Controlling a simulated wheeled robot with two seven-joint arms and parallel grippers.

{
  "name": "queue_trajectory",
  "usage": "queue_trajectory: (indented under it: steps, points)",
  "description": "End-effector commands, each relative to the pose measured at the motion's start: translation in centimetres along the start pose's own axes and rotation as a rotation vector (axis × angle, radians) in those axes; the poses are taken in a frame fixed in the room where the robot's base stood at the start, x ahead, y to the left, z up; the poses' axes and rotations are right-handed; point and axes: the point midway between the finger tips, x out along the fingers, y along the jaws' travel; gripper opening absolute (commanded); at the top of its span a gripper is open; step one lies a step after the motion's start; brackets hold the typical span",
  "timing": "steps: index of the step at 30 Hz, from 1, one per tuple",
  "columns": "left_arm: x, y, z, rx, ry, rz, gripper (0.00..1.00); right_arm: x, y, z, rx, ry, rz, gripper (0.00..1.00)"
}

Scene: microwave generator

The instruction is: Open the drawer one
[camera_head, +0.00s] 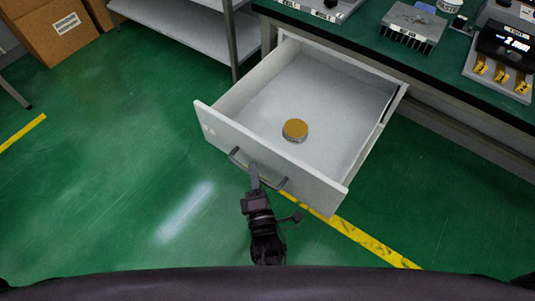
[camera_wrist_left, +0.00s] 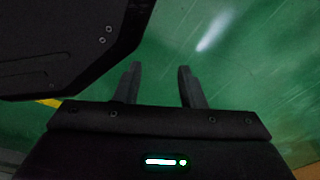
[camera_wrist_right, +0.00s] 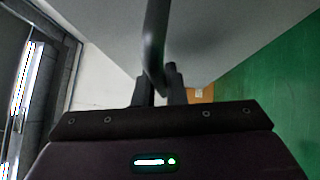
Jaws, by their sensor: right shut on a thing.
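The drawer (camera_head: 325,85) is white-grey and stands pulled far out from under the green-topped workbench. A round gold-topped object (camera_head: 295,130) lies on its floor. A dark bar handle (camera_head: 238,157) runs across the drawer's front; it also shows in the right wrist view (camera_wrist_right: 154,50). My right gripper (camera_head: 254,178) is at the middle of the handle, shut on it. In the right wrist view its fingers (camera_wrist_right: 158,88) are on either side of the bar. My left gripper (camera_wrist_left: 160,85) is open and empty above the green floor; it does not show in the head view.
The workbench (camera_head: 350,38) holds a finned metal block (camera_head: 413,25) and a device with a display (camera_head: 505,45). A grey metal shelf (camera_head: 190,25) stands left of the drawer, with cardboard boxes (camera_head: 55,30) farther left. The green floor left of the drawer is clear.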

Motion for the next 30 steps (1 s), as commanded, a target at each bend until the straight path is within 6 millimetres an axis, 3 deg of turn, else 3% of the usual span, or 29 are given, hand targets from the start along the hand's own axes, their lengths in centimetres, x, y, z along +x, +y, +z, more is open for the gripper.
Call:
queue_trajectory:
  steps: [9, 24, 25, 30]
  points:
    - [0.1, 0.0, 1.1, 0.001, -0.006, 0.001, 0.36, -2.8, 0.7, -2.7, 0.000, 0.001, -0.003, 0.00]
    - [0.1, 0.0, 1.4, 0.002, -0.007, 0.001, 0.36, -3.2, 0.8, -3.1, -0.001, 0.000, -0.002, 0.00]
    - [0.1, 0.0, 1.4, 0.002, -0.007, 0.001, 0.36, -3.2, 0.8, -3.1, -0.001, 0.000, -0.002, 0.13]
    - [0.1, 0.0, 1.4, 0.002, -0.006, 0.001, 0.36, -3.1, 0.8, -3.1, -0.001, 0.000, -0.001, 0.33]
